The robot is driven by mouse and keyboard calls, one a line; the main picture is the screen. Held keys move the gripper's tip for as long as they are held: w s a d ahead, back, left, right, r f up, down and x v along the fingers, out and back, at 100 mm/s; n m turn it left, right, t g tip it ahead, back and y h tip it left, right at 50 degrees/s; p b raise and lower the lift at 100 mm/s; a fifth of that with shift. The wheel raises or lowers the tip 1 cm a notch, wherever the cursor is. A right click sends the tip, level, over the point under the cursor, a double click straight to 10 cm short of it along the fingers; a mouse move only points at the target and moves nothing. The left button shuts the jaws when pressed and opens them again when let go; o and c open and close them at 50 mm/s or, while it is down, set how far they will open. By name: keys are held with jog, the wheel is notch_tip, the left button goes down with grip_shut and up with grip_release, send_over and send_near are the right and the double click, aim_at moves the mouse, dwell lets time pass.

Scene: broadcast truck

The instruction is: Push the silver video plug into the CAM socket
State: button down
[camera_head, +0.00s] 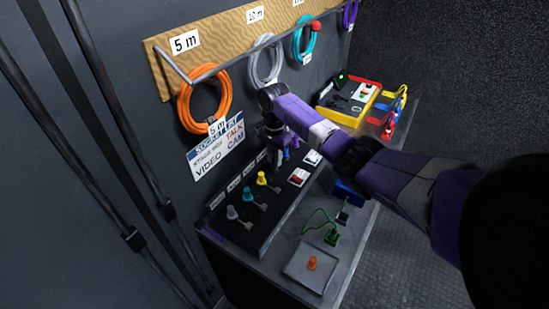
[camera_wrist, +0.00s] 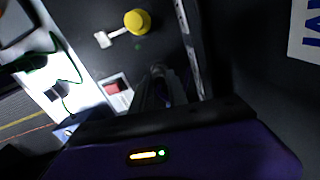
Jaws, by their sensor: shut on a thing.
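My gripper (camera_head: 273,140) hangs down over the far part of the black socket panel (camera_head: 268,225), past the yellow plug. In the wrist view my gripper (camera_wrist: 162,88) points away from the camera, its dark fingers shut close to the panel. The thing between them is mostly hidden and dark, so I cannot make out the silver video plug's shape or whether it touches a socket. The small labels along the panel are too small to read, so I cannot tell which socket is CAM.
A red switch (camera_head: 298,177) lies close to my gripper. A sign (camera_head: 215,148) and cable coils hang on the wall. A grey tray with an orange knob (camera_head: 312,263) is at the front.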

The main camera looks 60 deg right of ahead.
jog(key=c, duration=1.2)
grip_release()
jog(key=shift+f, duration=0.1)
jog(key=shift+r+b, duration=0.55)
jog(key=shift+r, duration=3.35)
